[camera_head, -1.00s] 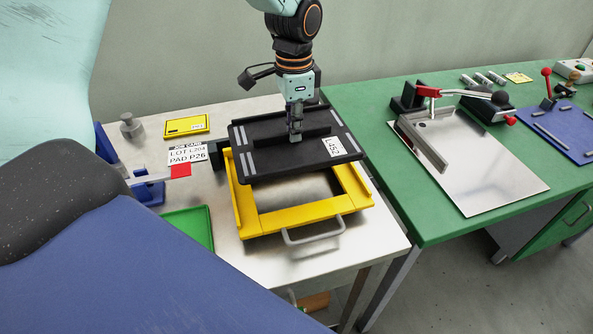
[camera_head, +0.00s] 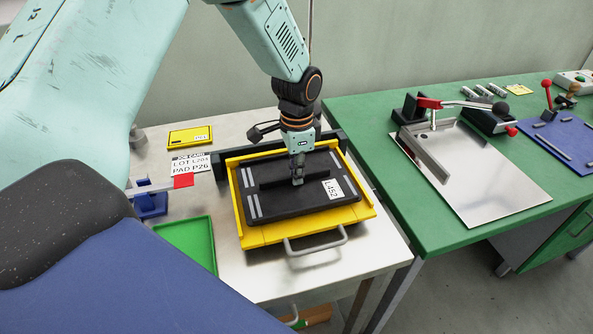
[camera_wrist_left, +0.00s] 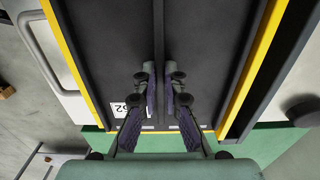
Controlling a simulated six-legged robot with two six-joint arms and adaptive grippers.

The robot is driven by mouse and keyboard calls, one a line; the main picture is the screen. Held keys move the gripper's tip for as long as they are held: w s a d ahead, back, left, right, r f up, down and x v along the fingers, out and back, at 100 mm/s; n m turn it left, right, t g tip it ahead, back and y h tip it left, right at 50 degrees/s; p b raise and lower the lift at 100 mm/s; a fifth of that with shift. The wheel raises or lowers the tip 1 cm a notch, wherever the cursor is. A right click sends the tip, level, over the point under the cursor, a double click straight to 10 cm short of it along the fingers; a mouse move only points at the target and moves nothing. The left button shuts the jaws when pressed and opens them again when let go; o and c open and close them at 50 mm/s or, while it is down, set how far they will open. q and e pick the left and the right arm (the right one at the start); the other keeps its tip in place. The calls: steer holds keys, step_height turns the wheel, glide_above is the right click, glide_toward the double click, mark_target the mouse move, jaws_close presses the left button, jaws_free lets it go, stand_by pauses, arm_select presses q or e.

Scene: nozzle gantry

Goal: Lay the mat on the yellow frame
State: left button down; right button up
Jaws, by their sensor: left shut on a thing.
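The black mat (camera_head: 285,199) with grey stripes and a white label reading L452 lies within the outline of the yellow frame (camera_head: 300,231) in the head view. It looks level, with yellow showing around it. Whether its underside fully touches the frame cannot be told. My left gripper (camera_head: 297,181) is above the mat's middle, shut on its raised rib. In the left wrist view the mat (camera_wrist_left: 215,40) lies between yellow frame edges (camera_wrist_left: 253,65), and the fingers (camera_wrist_left: 163,100) grip the rib. My right gripper is not in view.
The frame has a grey handle (camera_head: 316,244) at its front and a dark bar behind it. A green tray (camera_head: 187,243), a job card (camera_head: 190,164) and a yellow plate (camera_head: 190,137) are to the left. A green bench (camera_head: 375,130) with a metal plate (camera_head: 470,175) stands right.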

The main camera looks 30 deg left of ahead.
arm_select(q)
steer(key=shift+w+a+f, duration=0.1)
steer(key=shift+a+f, duration=0.05)
steer(key=shift+f, duration=0.15)
steer(key=shift+s+d, duration=0.2)
steer(key=shift+d, duration=0.25)
steer(key=shift+f, duration=0.1)
